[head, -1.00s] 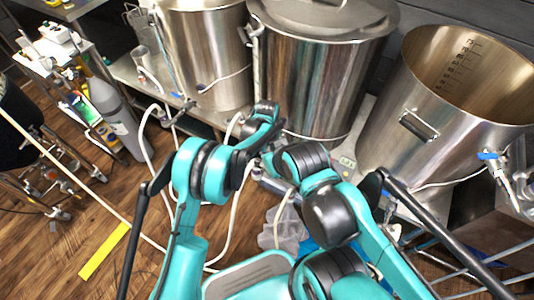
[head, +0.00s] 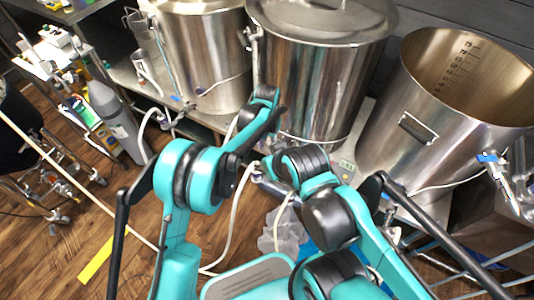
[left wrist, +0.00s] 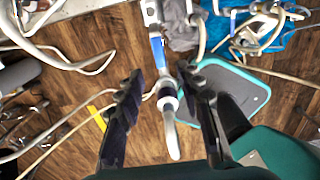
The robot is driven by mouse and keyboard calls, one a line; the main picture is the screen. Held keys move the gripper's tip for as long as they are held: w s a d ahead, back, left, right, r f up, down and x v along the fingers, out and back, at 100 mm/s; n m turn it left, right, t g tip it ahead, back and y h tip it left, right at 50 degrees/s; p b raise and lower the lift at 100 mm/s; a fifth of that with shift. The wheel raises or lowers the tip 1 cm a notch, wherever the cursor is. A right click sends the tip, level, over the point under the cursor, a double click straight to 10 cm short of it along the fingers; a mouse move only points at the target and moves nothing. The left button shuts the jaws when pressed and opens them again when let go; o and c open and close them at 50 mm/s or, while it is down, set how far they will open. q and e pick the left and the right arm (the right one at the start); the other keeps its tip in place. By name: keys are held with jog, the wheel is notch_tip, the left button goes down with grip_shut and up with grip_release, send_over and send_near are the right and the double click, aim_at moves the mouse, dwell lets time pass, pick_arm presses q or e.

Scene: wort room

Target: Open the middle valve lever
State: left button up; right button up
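The middle kettle (head: 312,75) is a tall lidded steel pot at the back centre of the head view. Its valve is hidden there behind my arms. In the left wrist view, a metal valve with a blue lever (left wrist: 158,52) and a pale hose (left wrist: 171,135) lies between the two dark fingers of my left gripper (left wrist: 161,73). The fingers are apart, with a gap on both sides of the valve. I cannot tell whether either finger touches the lever. In the head view the left fingers are hidden behind the arm links. My right gripper cannot be made out.
An open steel kettle (head: 450,110) with a blue-handled valve (head: 490,158) stands at right. Another kettle (head: 205,55) stands at left. A grey bottle (head: 112,118) and loose hoses (head: 232,225) are near the wooden floor, which has a yellow strip (head: 97,260).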

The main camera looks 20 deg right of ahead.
pick_arm(q)
jog(key=shift+r, duration=2.2)
